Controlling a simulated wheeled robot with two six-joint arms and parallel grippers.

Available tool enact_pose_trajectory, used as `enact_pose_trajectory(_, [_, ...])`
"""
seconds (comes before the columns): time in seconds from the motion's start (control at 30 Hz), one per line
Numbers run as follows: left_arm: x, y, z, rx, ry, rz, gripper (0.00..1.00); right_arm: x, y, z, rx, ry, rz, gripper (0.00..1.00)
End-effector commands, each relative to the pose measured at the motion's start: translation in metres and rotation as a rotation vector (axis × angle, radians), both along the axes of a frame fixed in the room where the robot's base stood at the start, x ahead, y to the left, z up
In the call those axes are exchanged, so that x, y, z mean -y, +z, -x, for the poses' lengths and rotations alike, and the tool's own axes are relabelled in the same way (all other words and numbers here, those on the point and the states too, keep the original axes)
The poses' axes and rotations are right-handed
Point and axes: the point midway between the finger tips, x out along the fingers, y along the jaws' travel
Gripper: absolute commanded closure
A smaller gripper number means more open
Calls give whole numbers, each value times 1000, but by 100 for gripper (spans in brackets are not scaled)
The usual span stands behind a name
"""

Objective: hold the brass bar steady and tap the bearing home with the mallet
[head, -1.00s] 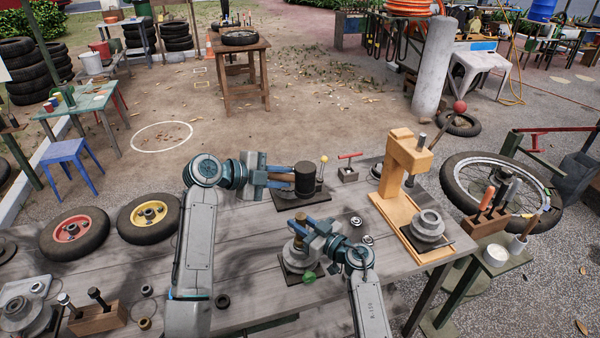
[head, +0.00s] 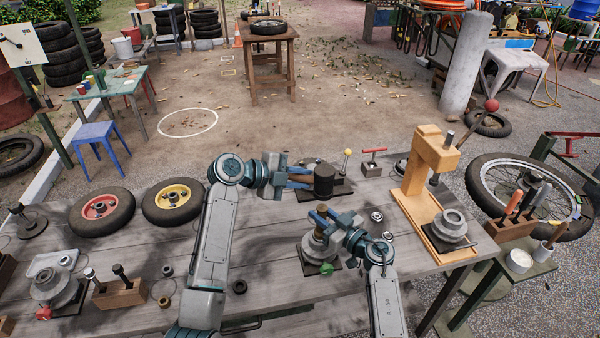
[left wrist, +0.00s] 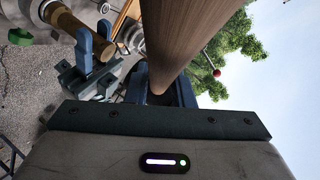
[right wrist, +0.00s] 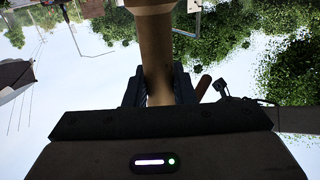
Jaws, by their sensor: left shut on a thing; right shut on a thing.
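The mallet's dark round head (head: 324,180) shows in the head view at the tips of my left gripper (head: 300,180). In the left wrist view its brown wooden handle (left wrist: 190,40) fills the middle, between my left fingers. The brass bar (head: 321,211) stands about upright over a grey hub (head: 316,248). My right gripper (head: 325,224) is shut on it, and the bar also shows in the left wrist view (left wrist: 72,26) and the right wrist view (right wrist: 156,50). The mallet head appears behind and above the bar, apart from it. I cannot make out the bearing under the bar.
An orange press frame (head: 423,185) stands to the right with a stepped grey part (head: 451,226) by it. A red-handled tool (head: 374,153) is behind. Loose metal rings (head: 376,216) lie near my right gripper. Two small wheels (head: 102,208) lie at the left.

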Motion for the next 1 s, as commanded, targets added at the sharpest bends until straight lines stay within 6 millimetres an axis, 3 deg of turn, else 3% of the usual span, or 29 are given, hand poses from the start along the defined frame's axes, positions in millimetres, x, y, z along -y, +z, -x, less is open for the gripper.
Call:
enact_pose_trajectory(0.47, [0, 1, 1, 3, 0, 1, 100, 0, 1, 0, 1, 0, -1, 100])
enact_pose_trajectory(0.57, [0, -8, 1, -1, 0, 2, 100, 0, 1, 0, 1, 0, -1, 100])
enact_pose_trajectory(0.73, [0, -51, 2, -4, 0, 2, 100, 0, 1, 0, 2, 0, -1, 100])
enact_pose_trajectory(1.0, [0, -44, 1, 2, 0, 2, 100, 0, 2, 0, 3, 0, -2, 100])
